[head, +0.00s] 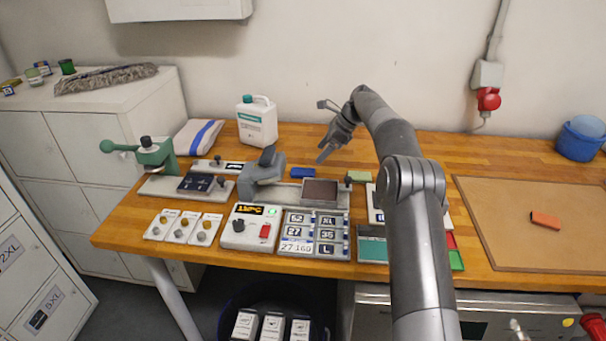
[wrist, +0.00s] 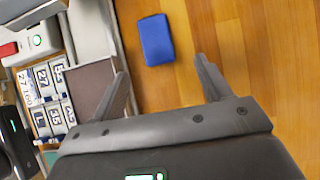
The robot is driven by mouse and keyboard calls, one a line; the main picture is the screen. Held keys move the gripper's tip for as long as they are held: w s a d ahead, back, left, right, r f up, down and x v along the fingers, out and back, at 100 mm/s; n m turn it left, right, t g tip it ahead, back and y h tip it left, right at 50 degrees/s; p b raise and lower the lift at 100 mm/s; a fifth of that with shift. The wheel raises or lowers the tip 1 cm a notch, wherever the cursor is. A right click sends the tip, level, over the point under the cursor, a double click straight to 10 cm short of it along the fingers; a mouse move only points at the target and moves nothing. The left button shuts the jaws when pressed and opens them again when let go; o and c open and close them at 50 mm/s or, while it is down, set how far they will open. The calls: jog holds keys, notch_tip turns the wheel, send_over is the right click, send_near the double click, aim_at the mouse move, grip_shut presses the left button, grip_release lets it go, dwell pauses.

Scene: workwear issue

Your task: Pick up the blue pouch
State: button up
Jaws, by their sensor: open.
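The blue pouch (head: 302,173) lies flat on the wooden bench, behind the press device. It also shows whole in the wrist view (wrist: 157,40), as a small blue rounded rectangle on bare wood. My gripper (head: 323,135) is above the bench, a little to the right of the pouch in the head view. In the wrist view my gripper (wrist: 161,72) is open and empty. The pouch appears beyond its fingertips, nearer the left finger's line than the right's, and nothing touches it.
The press device (head: 263,178) and its brown plate (head: 320,191) stand close in front of the pouch. A green item (head: 358,176) lies to its right. A white canister (head: 257,122) stands at the back. Bare wood lies around the pouch's far side.

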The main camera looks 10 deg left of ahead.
aim_at(303, 171)
jog(key=x, duration=0.9)
jog(key=shift+s+a+r, duration=0.1)
jog(key=shift+s+a, duration=0.2)
jog(key=c, duration=1.1)
